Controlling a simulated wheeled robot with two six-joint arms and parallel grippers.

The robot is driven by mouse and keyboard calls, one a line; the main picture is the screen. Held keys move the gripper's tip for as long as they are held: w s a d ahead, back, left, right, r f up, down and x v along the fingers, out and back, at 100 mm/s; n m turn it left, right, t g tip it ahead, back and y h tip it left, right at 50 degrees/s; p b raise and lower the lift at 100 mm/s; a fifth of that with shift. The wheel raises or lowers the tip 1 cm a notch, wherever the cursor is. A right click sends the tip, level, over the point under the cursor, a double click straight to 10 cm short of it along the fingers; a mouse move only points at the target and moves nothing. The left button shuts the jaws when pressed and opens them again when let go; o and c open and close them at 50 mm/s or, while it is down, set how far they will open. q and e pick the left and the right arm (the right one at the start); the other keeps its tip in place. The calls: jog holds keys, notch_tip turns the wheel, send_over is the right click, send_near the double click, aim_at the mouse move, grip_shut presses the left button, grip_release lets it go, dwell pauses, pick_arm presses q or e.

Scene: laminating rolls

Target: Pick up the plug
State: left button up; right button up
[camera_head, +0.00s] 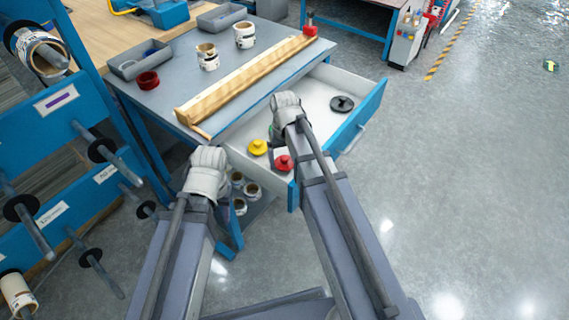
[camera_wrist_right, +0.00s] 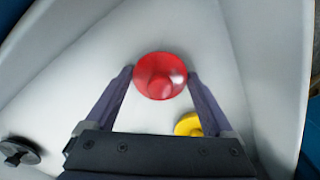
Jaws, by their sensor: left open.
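A red plug (camera_head: 284,162), a yellow plug (camera_head: 257,147) and a black plug (camera_head: 342,104) lie in the open white drawer (camera_head: 318,92). In the right wrist view, the red plug (camera_wrist_right: 160,76) shows between and just past the spread fingertips of my right gripper (camera_wrist_right: 160,78), which is open and empty. The yellow plug (camera_wrist_right: 188,125) is partly hidden by that gripper, and the black plug (camera_wrist_right: 18,151) is at the lower left. My left gripper (camera_head: 207,178) is left of the drawer, outside it; its fingers are mostly hidden behind the wrist.
A blue rack (camera_head: 60,150) with black-disc spindles stands left.

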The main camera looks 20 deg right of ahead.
aim_at(285, 157)
jog(key=c, duration=0.9)
jog(key=shift+r, duration=0.15)
notch_tip(285, 157, up, 10)
jog(key=p, duration=1)
